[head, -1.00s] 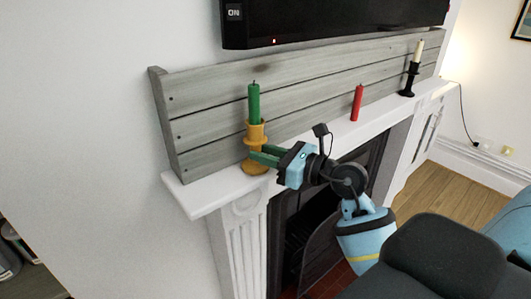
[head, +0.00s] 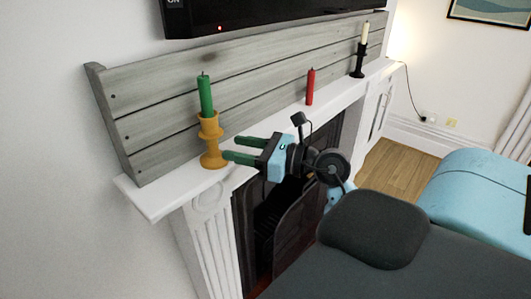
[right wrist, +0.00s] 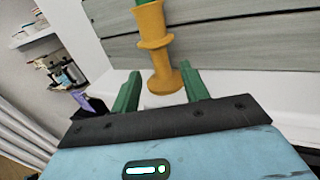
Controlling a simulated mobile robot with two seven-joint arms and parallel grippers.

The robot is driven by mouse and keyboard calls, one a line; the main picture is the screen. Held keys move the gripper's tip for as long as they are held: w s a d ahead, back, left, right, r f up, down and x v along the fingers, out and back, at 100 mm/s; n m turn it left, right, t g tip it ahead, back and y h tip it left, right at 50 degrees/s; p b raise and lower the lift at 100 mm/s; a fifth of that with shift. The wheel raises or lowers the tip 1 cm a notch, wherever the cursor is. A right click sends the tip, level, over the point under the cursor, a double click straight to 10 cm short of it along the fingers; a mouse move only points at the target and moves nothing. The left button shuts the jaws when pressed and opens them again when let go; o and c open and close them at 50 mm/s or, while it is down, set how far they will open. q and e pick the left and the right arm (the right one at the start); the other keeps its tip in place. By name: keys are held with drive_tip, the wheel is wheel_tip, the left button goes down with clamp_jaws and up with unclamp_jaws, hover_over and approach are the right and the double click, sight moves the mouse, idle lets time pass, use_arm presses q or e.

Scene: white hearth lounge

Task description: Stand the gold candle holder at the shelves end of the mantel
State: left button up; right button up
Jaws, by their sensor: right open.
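The gold candle holder (head: 211,142) stands upright on the left end of the white mantel (head: 150,200), with a green candle (head: 206,95) in it. In the right wrist view the holder (right wrist: 155,50) stands beyond and between my two green fingers. My right gripper (head: 236,148) is open and empty, just right of the holder's lower part. Its fingers (right wrist: 158,92) are spread and apart from the holder. The shelves (right wrist: 40,35) show at the upper left of the right wrist view, past the holder's end of the mantel. My left gripper is not in view.
A red candle (head: 310,87) stands mid-mantel, and a black holder with a white candle (head: 360,58) stands at the far right end. Grey boards (head: 150,95) back the mantel. The fireplace (head: 290,215) is below. Bare mantel lies between holder and red candle.

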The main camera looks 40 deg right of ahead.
drive_tip(key=shift+b+v, duration=0.65)
drive_tip(key=shift+v, duration=3.15)
drive_tip(key=s+a+f+m+t+h, duration=0.15)
drive_tip(key=f+m+h, duration=0.25)
drive_tip(key=f+m, duration=0.9)
drive_tip(key=s+a+f+m+t+h, duration=0.1)
drive_tip(key=a+f+m+h, duration=0.2)
drive_tip(key=f+m, duration=1.05)
drive_tip(key=s+a+f+m+g, duration=0.5)
drive_tip(key=s+a+f+m, duration=0.1)
drive_tip(key=s+f, duration=0.2)
drive_tip(key=s+a+f+m+g, duration=0.5)
drive_tip(key=s+a+f+m, duration=0.1)
drive_tip(key=s+f, duration=0.3)
drive_tip(key=shift+s+a+f+m+y, duration=0.2)
drive_tip(key=shift+a+f+m+y, duration=0.2)
drive_tip(key=shift+f+m, duration=0.25)
drive_tip(key=shift+f, duration=0.1)
drive_tip(key=shift+c, duration=0.9)
drive_tip(key=shift+d, duration=0.15)
